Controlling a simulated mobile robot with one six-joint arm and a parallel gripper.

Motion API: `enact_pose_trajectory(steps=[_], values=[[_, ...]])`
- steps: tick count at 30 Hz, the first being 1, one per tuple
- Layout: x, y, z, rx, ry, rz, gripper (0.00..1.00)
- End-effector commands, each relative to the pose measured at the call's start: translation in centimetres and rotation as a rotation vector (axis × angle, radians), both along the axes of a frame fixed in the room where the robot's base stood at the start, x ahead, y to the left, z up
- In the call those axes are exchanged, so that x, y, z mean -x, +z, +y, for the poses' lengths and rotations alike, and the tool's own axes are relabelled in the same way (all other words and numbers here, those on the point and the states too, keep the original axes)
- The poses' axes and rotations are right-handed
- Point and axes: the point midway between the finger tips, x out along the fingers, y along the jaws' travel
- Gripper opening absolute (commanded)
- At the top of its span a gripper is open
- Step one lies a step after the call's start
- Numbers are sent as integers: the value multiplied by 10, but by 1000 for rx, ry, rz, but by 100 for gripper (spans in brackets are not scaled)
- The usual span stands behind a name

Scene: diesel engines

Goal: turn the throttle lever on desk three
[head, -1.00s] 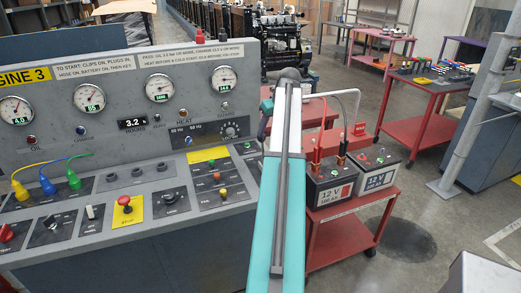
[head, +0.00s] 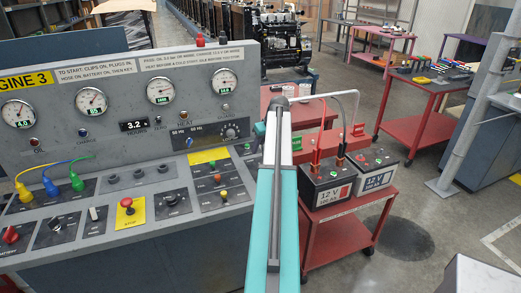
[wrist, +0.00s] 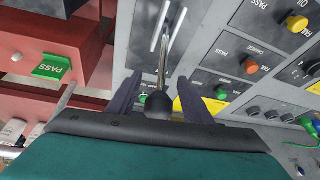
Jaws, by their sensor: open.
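Desk three (head: 95,95) carries the "ENGINE 3" label and fills the left of the head view. In the wrist view, the throttle lever is a thin silver rod (wrist: 164,62) ending in a round black knob (wrist: 159,104). It stands over a grey slotted plate. My gripper (wrist: 158,82) is open, with one dark finger on each side of the lever and the knob between them near the palm. I see gaps on both sides and no clear grip. In the head view my arm hides the lever and the fingers.
A red trolley (head: 340,235) with two 12 V batteries (head: 325,190) stands just right of the desk. Buttons and knobs (wrist: 250,68) lie close to the right finger in the wrist view. A red block with a green PASS label (wrist: 52,67) is at left. Open floor lies farther right.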

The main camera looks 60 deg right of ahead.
Motion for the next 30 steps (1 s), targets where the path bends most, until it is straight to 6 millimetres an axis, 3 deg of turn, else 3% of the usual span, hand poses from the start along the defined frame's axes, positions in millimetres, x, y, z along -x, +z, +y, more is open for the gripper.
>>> enact_pose_trajectory(steps=[9,22,30], values=[[-11,-25,-3,-1,1,1,46],[-14,-31,-3,0,2,0,46],[-14,-31,-3,0,2,0,2]])
